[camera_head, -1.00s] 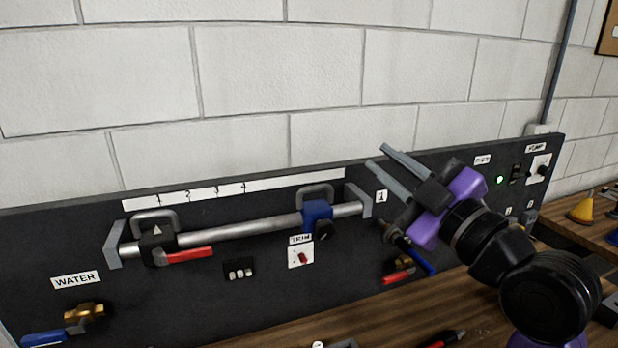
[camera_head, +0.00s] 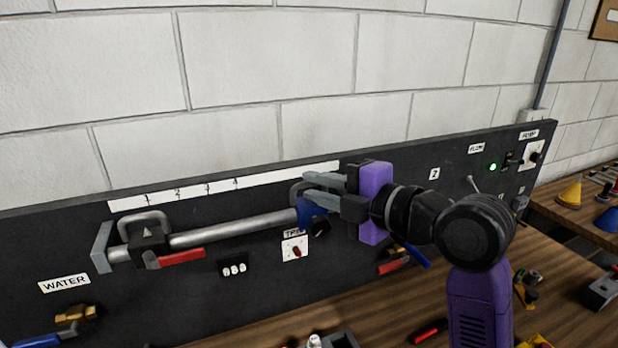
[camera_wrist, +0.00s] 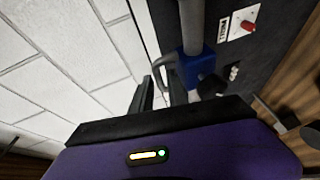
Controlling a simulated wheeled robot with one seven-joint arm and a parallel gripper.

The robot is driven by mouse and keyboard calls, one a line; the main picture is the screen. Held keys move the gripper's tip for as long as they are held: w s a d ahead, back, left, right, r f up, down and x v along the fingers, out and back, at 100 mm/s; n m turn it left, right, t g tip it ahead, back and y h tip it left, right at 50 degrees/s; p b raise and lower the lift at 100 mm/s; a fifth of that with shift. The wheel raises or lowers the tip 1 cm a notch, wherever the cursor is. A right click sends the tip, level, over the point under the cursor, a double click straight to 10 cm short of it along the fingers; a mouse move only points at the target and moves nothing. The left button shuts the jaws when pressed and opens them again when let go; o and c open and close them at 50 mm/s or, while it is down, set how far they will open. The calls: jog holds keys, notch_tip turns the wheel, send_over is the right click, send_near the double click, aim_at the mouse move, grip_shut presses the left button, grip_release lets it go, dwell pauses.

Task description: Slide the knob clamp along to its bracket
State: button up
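The knob clamp is a blue block (camera_head: 309,211) with a grey loop handle and a black knob (camera_head: 320,227), near the right end of a grey rail (camera_head: 235,230). It also shows in the wrist view (camera_wrist: 204,70). My gripper (camera_head: 309,187) is at the clamp's handle, its fingers pointing left and apart. In the wrist view, the fingers (camera_wrist: 161,88) are parted with the handle (camera_wrist: 166,66) at their tips; I cannot tell whether they touch it. The rail's left end bracket (camera_head: 101,248) is in plain view; the right one is hidden behind my gripper.
A black clamp (camera_head: 148,238) with a red lever (camera_head: 182,257) sits on the rail's left end. A numbered white strip (camera_head: 222,186) runs above. Below are a TRIM switch (camera_head: 295,248) and white buttons (camera_head: 234,268). The rail between the clamps is clear.

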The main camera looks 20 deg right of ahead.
jog(key=shift+x, duration=1.15)
grip_shut()
jog(key=shift+f, duration=0.1)
dwell(0.5)
